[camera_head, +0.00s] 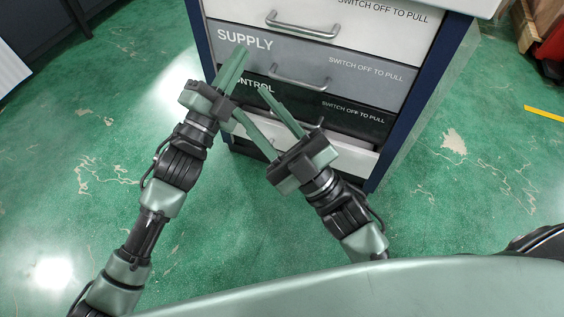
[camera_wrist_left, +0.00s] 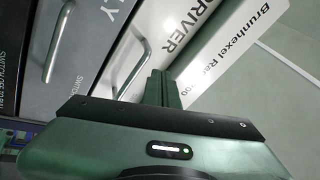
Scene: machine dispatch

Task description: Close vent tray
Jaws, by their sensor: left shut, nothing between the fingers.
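A drawer cabinet stands ahead, its fronts stacked. A low white tray (camera_head: 358,157) sits at the bottom, below the black CONTROL drawer (camera_head: 357,119); its edge appears to stand out, and any label is hidden. No front reading "vent" is legible. My left gripper (camera_head: 242,54) is shut and empty, with its fingers in front of the grey SUPPLY drawer (camera_head: 375,76). Its closed fingers also show in the left wrist view (camera_wrist_left: 160,78). My right gripper (camera_head: 250,100) is open, its fingers spread in front of the CONTROL drawer and partly covering the white tray.
A white drawer (camera_head: 355,30) with a metal handle is above the SUPPLY drawer, which has its own handle (camera_head: 298,80). In the left wrist view a white front (camera_wrist_left: 180,35) reads "RIVER". A red object (camera_head: 548,48) is far right.

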